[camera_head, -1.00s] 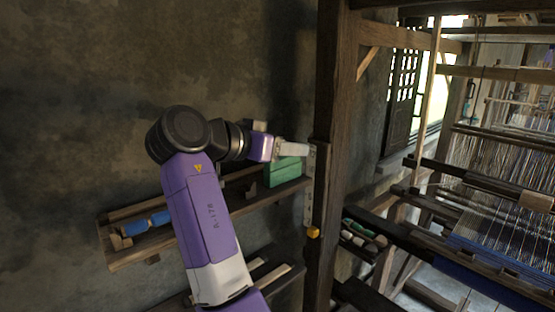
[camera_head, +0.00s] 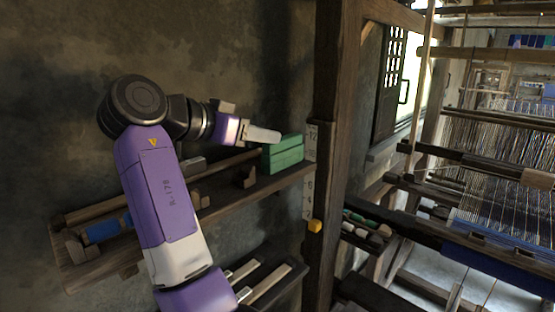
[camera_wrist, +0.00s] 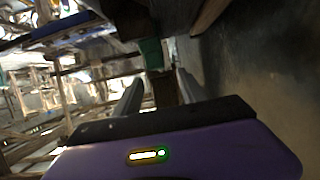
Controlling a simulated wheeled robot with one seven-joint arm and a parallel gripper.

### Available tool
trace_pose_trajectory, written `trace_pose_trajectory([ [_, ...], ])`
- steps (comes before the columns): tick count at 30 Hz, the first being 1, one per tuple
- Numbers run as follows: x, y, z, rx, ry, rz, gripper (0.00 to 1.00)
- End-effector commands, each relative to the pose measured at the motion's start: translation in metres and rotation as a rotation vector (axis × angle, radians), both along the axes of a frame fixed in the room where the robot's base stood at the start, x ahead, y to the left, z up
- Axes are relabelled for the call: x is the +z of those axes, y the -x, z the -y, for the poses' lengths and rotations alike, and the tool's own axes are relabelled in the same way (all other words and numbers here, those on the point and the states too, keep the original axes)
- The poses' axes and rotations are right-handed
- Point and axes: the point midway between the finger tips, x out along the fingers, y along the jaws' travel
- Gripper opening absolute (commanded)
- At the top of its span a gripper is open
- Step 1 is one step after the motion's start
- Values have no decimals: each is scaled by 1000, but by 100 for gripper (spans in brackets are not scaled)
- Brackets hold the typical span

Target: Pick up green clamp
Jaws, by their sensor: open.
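The green clamp (camera_head: 283,153) looks like a blocky green piece in two layers. It sits at the right end of the upper wall shelf, beside the dark wooden post. A green patch that looks like it shows in the wrist view (camera_wrist: 152,53), above the middle. My gripper (camera_head: 264,134) is open, its pale finger pointing right at the clamp's upper left edge in the head view. I see no hold on the clamp, and whether they touch cannot be told. In the wrist view a dark finger (camera_wrist: 129,101) points up towards the green patch.
The upper shelf (camera_head: 225,207) also holds a blue roll (camera_head: 102,230) at left and small wooden pieces. A thick wooden post (camera_head: 335,150) stands close right of the clamp, with a yellow block (camera_head: 314,226) on it. The loom (camera_head: 500,180) fills the right side.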

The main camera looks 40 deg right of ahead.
Motion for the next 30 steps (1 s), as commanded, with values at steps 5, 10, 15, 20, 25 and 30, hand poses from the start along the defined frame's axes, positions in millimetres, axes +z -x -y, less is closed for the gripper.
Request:
trace_pose_trajectory([
  [5, -5, 0, 13, -1, -1, 0, 48],
  [10, -10, 0, 27, -1, 0, 1, 48],
  [15, -15, 2, 42, -2, 0, -2, 48],
  [20, -24, 3, 65, -2, 0, -2, 48],
  [25, -29, 2, 73, 0, 1, 0, 48],
  [30, -29, 2, 73, 0, 0, 0, 42],
])
